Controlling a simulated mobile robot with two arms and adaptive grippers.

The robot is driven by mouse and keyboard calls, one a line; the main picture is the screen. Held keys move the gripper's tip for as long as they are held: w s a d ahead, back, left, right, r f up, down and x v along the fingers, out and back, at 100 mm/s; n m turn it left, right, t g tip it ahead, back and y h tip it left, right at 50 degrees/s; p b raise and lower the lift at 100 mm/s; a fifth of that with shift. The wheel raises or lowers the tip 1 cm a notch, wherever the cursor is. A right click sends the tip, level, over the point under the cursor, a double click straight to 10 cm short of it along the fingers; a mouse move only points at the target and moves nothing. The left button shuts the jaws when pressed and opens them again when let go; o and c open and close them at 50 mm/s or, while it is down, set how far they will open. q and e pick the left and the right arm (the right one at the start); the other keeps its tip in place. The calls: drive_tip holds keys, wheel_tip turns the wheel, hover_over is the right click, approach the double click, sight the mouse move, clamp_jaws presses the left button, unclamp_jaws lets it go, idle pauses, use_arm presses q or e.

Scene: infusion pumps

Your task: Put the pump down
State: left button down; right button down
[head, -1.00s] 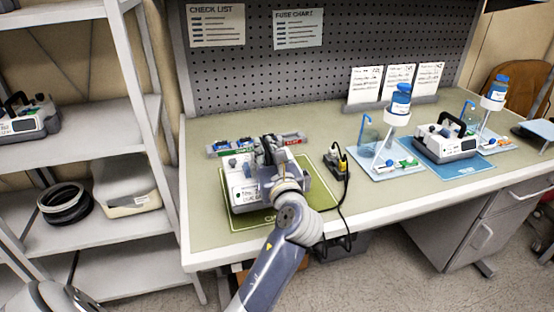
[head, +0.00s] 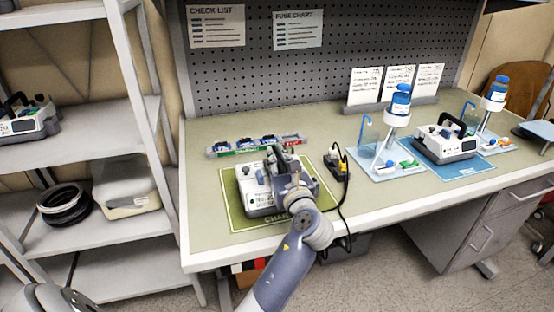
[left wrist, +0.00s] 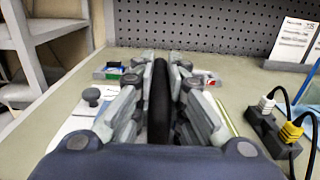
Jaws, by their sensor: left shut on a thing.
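A white and grey pump (head: 258,192) is over the green mat (head: 236,214) on the workbench, partly hidden by my left arm. My left gripper (head: 284,163) is shut on the pump's dark handle. In the left wrist view the black handle (left wrist: 159,100) stands upright between the two fingers of my left gripper (left wrist: 160,85). The pump looks to be on or just above the mat; I cannot tell whether it touches. My right gripper is not in view.
A row of coloured fuse bins (head: 258,146) lies behind the mat. A power strip (head: 336,163) with plugs and a cable stands to its right. Another pump (head: 446,143) sits on a blue mat (head: 470,166) farther right. A shelf rack (head: 90,165) stands left of the bench.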

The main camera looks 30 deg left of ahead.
use_arm(q)
drive_tip(key=c, duration=2)
unclamp_jaws()
drive_tip(key=shift+f, duration=0.1)
drive_tip(key=o, duration=0.4)
drive_tip(key=shift+c, duration=0.2)
drive_tip(key=b+v, duration=0.1)
drive_tip(key=v, duration=1.1)
drive_tip(key=shift+r, duration=0.25)
drive_tip(key=o, duration=1.6)
drive_tip(key=shift+f, duration=0.1)
drive_tip(key=shift+o, duration=0.2)
